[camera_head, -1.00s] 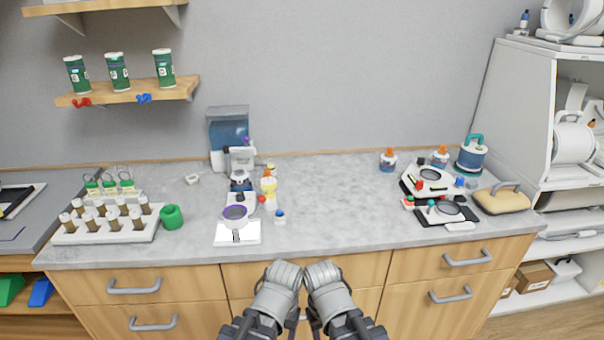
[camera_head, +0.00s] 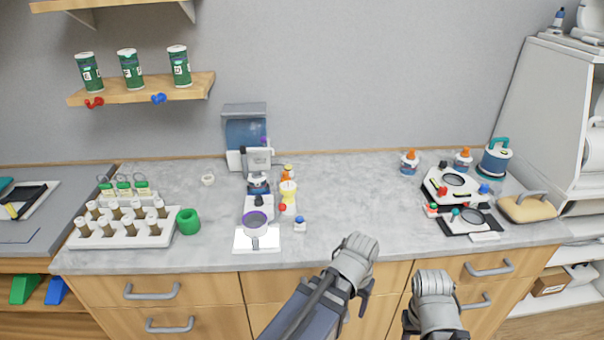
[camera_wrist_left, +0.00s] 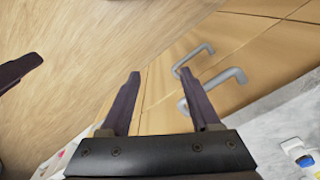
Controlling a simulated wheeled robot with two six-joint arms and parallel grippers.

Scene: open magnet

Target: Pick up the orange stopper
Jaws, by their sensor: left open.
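Orange tops show on two small bottles at the back right of the counter, one on the left bottle (camera_head: 410,154) and one on the right bottle (camera_head: 464,152). Another small orange piece (camera_head: 287,173) stands behind a yellow-and-white bottle near the middle. I cannot tell which is the stopper. My left gripper (camera_head: 354,266) is in front of the counter's front edge, well away from these orange things. In the left wrist view its jaws (camera_wrist_left: 160,80) are apart with nothing between them. My right gripper (camera_head: 436,296) is farther right and lower; its fingers are not clear.
A white rack (camera_head: 125,236) of brown-capped vials and a green ring (camera_head: 188,221) stand at left. A microscope-like device (camera_head: 257,190) stands near the middle. A black-and-white device (camera_head: 450,185) is at right. The counter (camera_head: 350,200) is clear between.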

